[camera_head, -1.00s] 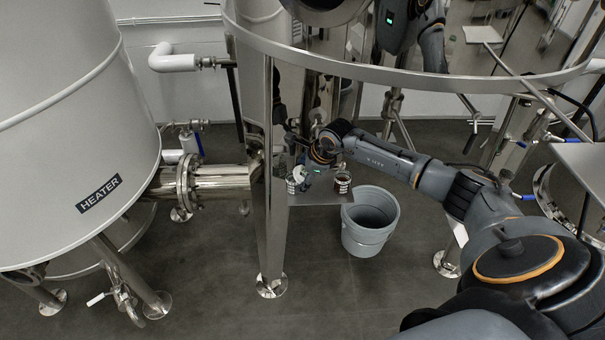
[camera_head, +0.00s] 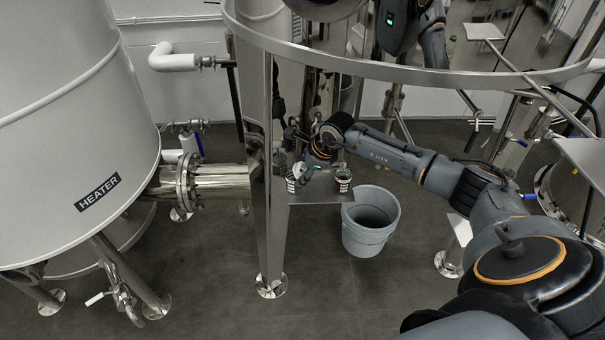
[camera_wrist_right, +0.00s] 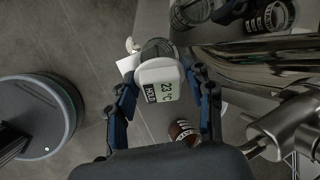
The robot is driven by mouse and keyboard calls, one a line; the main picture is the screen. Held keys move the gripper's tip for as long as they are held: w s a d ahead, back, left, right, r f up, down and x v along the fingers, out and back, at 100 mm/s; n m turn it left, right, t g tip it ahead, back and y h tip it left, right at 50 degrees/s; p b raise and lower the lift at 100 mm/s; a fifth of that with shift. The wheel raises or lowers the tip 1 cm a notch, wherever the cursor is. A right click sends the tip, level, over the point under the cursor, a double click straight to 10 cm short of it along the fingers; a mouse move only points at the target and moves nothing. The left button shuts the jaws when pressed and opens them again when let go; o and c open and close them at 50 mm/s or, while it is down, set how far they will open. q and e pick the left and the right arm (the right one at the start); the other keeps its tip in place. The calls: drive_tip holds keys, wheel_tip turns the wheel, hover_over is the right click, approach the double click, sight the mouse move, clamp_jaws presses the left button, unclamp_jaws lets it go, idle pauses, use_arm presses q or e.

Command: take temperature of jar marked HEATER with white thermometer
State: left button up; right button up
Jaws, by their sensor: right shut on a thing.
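My right gripper (camera_head: 306,163) is low beside a steel leg, just above a small shelf. The right wrist view shows its blue fingers (camera_wrist_right: 163,76) shut on the white thermometer (camera_wrist_right: 158,85), whose display reads 23 °C and HOLD. Two small jars, the left jar (camera_head: 292,184) and the right jar (camera_head: 342,180), stand near the gripper on the shelf; their labels are too small to read. HEATER is legible on the large white tank (camera_head: 75,130) at left. In the wrist view, a brown-topped jar (camera_wrist_right: 183,132) lies below the thermometer. My left gripper is not seen.
A grey bucket (camera_head: 370,235) stands on the floor right of the shelf (camera_head: 318,197). The steel leg (camera_head: 272,240) is close to the gripper's left. A flanged steel pipe (camera_head: 215,183) runs left to the tank. The front floor is clear.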

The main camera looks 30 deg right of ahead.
wheel_tip(320, 180, up, 5)
drive_tip(key=shift+w+r+b, duration=0.1)
drive_tip(key=shift+b, duration=0.7)
drive_tip(key=s+a+b, duration=0.5)
drive_tip(key=s+a, duration=0.5)
drive_tip(key=s, duration=0.6)
wheel_tip(320, 180, up, 8)
drive_tip(key=p, duration=0.3)
drive_tip(key=shift+s+a, duration=0.3)
drive_tip(key=shift+a, duration=0.05)
